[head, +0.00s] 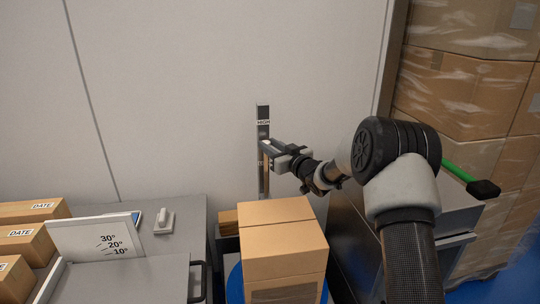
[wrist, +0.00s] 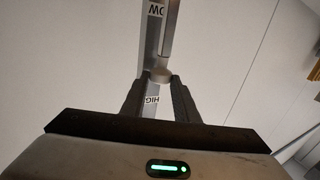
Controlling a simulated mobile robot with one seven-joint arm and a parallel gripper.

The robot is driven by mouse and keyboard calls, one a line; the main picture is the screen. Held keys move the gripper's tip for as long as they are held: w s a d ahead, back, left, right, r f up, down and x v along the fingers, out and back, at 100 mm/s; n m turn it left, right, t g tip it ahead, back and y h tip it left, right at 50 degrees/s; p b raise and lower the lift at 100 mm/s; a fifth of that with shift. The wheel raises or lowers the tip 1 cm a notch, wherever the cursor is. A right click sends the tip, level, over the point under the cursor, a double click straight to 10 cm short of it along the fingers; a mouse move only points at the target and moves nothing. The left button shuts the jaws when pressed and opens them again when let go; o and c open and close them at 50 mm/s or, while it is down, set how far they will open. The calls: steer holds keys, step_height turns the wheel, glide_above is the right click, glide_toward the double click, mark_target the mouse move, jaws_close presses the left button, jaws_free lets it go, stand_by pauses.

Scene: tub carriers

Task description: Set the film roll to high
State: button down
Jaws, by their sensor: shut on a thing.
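A grey upright post (head: 263,183) stands against the pale wall, with a HIGH label (head: 263,122) near its top. In the wrist view the post (wrist: 149,45) carries a label ending in OW (wrist: 156,10) at the top of the picture and the HIGH label (wrist: 152,100) lower down, upside down. My gripper (head: 268,149) is at the post, a little below the HIGH label. Its fingers (wrist: 157,82) are shut on a small grey round knob (wrist: 160,74) at the post, between the two labels. I cannot make out a separate film roll.
A stack of brown cartons (head: 283,240) stands below my gripper, in front of the post. A grey bench (head: 175,245) with DATE boxes (head: 33,210) and an angle sign (head: 95,240) is at left. Wrapped cartons (head: 460,90) rise at right. The wall around the post is bare.

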step_height(320, 180, up, 10)
steer(key=p, duration=0.3)
steer(key=shift+f, duration=0.15)
steer(key=c, duration=1.4)
jaws_free()
steer(key=shift+f, duration=0.1)
steer(key=shift+s+f, duration=0.1)
steer(key=v, duration=1.7)
steer(key=shift+s+d+p, duration=0.1)
steer(key=shift+d+p, duration=0.05)
steer(key=shift+p, duration=0.15)
